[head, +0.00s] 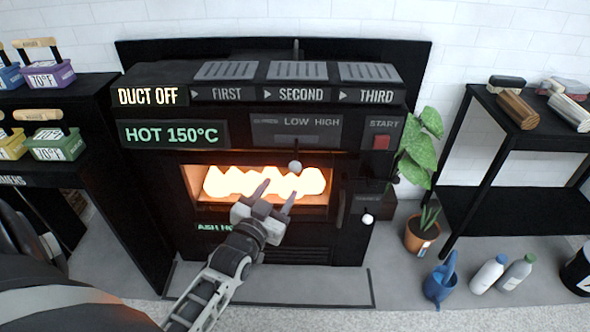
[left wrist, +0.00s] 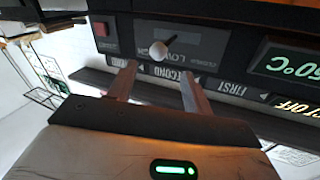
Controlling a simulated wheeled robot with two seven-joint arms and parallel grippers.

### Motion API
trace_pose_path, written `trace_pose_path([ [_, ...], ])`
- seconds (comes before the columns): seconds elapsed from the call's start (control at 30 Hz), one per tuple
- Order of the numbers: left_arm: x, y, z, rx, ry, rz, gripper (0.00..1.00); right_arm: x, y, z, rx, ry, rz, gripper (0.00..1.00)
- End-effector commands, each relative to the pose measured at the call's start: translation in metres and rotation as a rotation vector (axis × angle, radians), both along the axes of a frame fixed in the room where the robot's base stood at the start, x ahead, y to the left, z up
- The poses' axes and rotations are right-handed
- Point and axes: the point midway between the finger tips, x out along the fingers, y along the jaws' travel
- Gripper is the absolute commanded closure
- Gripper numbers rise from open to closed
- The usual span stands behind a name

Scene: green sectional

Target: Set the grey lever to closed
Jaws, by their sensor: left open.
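The grey lever's round knob (head: 295,165) stands out below a grey panel (head: 297,130) on the black furnace front. The panel reads LOW and HIGH, with a small, faint word at its left end. The knob sits under LOW. My left gripper (head: 276,192) is open and empty, just below and left of the knob in the head view, in front of the glowing opening. In the left wrist view the knob (left wrist: 158,49) appears between and beyond the two fingertips (left wrist: 157,72), apart from them. My right gripper is not in view.
A red START button (head: 381,142) is right of the panel. A second light knob (head: 367,218) sits low on the right. The firebox (head: 265,183) glows behind my gripper. A potted plant (head: 421,235) and a shelf (head: 490,205) stand right; a black rack with coloured baskets stands left.

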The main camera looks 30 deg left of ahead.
Motion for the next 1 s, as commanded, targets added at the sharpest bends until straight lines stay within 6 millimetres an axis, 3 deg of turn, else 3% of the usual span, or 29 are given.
trace_pose_path([
  [0.2, 0.049, 0.009, -0.001, -0.001, -0.002, 0.0, 0.5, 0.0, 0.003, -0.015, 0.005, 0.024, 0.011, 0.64],
  [0.4, 0.081, 0.014, -0.002, -0.002, 0.001, -0.001, 0.5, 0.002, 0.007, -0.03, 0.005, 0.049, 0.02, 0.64],
  [0.6, 0.095, 0.017, -0.001, 0.0, 0.001, -0.002, 0.5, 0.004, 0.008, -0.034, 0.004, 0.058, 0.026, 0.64],
  [0.9, 0.096, 0.017, -0.001, -0.001, 0.002, -0.002, 0.5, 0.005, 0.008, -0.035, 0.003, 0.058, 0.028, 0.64],
  [1.0, 0.096, 0.017, -0.001, -0.001, 0.002, -0.002, 0.77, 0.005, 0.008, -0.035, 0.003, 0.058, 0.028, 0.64],
])
